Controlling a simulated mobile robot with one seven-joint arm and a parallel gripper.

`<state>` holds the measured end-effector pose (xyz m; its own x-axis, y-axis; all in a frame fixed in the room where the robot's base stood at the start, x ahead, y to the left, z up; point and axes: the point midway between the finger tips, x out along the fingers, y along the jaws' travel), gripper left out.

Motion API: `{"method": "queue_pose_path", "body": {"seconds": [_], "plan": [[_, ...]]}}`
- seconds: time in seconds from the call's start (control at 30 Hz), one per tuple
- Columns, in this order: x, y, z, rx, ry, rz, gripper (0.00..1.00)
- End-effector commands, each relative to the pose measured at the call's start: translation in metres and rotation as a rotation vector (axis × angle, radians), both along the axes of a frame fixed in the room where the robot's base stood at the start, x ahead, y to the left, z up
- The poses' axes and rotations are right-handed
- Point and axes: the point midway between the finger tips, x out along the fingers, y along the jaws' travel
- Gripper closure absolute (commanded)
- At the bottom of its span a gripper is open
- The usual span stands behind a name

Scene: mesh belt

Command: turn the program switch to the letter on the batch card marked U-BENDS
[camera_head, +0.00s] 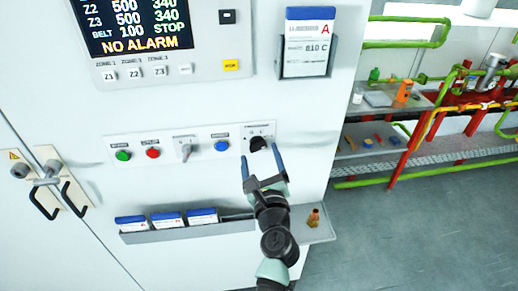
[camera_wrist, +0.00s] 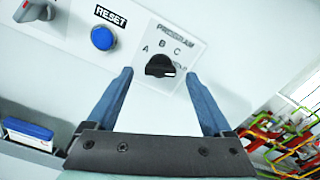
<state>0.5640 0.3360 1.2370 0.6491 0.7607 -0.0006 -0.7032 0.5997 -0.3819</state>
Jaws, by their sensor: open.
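The program switch is a black knob (camera_wrist: 160,66) on a white plate marked PROGRAM, with letters A, B and C around it. Its light pointer mark faces right, toward a small label partly hidden by the knob. The switch also shows in the head view (camera_head: 257,143). My gripper (camera_head: 260,154) is open and empty, its blue fingers (camera_wrist: 159,76) either side of the knob in the wrist view; contact cannot be told. A batch card (camera_head: 310,42) with a red A and "810 C" stands in the upper holder; its name line is too blurred to read surely.
Left of the switch are a blue RESET button (camera_wrist: 102,38), a grey selector (camera_head: 185,148), a red button (camera_head: 153,153) and a green button (camera_head: 123,155). A tray (camera_head: 190,232) below holds several blue-topped cards.

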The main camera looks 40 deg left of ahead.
Motion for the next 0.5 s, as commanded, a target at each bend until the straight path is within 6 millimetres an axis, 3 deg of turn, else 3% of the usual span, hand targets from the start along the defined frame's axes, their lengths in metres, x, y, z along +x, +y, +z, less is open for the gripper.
{"method": "queue_pose_path", "body": {"seconds": [0.2, 0.5], "plan": [[0.014, 0.016, 0.0, 0.0, -0.001, 0.0, 0.15], [0.016, 0.019, 0.0, -0.001, -0.001, 0.0, 0.15]]}}
